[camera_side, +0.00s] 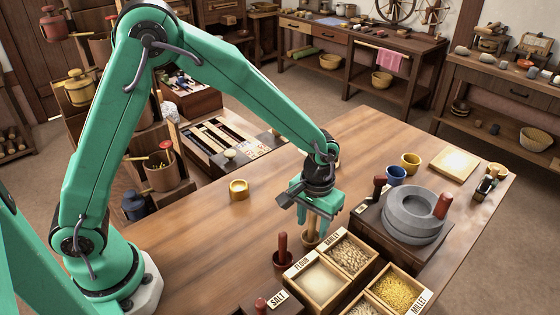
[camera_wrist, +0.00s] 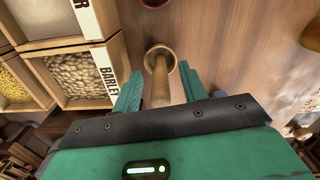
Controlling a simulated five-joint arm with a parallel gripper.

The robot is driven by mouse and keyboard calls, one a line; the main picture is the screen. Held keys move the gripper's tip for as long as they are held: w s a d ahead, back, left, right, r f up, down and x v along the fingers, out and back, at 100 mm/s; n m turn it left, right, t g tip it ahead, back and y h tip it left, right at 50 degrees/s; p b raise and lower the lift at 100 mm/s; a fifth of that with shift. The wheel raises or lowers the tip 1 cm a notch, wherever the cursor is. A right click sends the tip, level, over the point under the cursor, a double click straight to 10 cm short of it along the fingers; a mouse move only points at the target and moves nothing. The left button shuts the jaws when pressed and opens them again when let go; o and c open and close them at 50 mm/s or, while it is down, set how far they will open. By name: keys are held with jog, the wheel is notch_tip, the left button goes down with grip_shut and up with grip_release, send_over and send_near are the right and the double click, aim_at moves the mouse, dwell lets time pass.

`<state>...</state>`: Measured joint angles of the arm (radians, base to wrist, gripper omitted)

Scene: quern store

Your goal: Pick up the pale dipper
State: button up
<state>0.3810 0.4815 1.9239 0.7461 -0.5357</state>
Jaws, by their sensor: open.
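The pale dipper (camera_side: 312,228) stands upright on the table, just behind the barley box. Its tan handle points up and its round cup (camera_wrist: 160,54) shows at the far end in the wrist view. My gripper (camera_side: 314,213) is over it, pointing down. In the wrist view my gripper (camera_wrist: 161,75) is open, with one green finger on each side of the dipper's handle. I cannot tell whether either finger touches the handle.
A red-handled dipper (camera_side: 283,248) stands close by on the left. Boxes of flour (camera_side: 318,282), barley (camera_side: 349,256) and millet (camera_side: 398,290) lie in front. A grey quern (camera_side: 412,216) stands right.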

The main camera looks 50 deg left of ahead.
jog(key=shift+f, duration=0.9)
grip_shut()
